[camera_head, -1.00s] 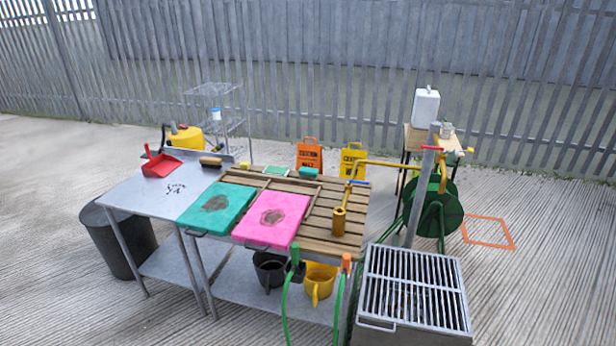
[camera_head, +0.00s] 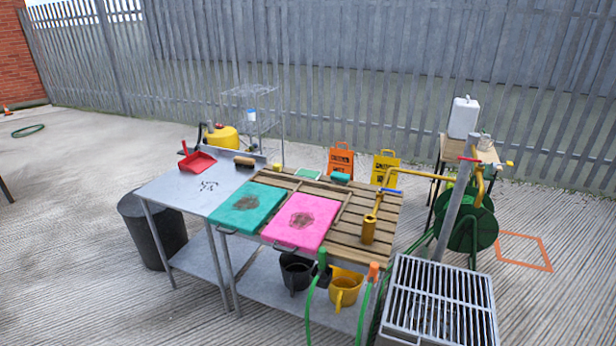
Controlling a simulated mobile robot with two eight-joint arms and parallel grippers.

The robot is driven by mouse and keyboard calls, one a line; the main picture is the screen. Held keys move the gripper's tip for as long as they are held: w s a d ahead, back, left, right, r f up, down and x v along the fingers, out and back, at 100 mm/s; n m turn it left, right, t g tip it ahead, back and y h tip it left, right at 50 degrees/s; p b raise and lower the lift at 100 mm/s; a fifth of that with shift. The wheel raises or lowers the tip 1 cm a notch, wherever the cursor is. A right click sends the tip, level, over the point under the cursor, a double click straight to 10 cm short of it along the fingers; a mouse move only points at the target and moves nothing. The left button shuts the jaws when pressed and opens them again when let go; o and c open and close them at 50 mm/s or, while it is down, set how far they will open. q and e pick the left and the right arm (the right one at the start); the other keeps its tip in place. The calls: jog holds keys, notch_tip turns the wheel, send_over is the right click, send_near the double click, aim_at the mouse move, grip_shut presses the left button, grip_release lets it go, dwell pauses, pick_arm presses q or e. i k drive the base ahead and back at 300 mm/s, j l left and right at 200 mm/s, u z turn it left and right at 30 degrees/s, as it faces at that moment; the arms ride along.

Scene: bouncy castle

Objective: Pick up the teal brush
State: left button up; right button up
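A small teal block-like thing (camera_head: 341,177), which looks like the teal brush, lies at the back edge of the slatted wooden table top (camera_head: 372,229), in front of an orange sign. Its bristles are too small to make out. A brown brush (camera_head: 244,162) lies on the metal table to its left. Neither of my grippers is in view.
Teal (camera_head: 247,208) and pink (camera_head: 302,221) slabs with dark stains lie on the table's front. A red dustpan (camera_head: 197,159) sits on the metal table (camera_head: 183,188). Concrete at left is mostly clear.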

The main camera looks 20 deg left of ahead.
aim_at(336, 178)
jog(key=i+j+z, duration=0.15)
jog(key=i+j, duration=0.15)
jog(key=i+j+z, duration=0.3)
jog(key=i+j, duration=0.15)
jog(key=j, duration=0.25)
jog(key=i+j+z, duration=0.15)
jog(key=j, duration=0.25)
jog(key=i, duration=0.1)
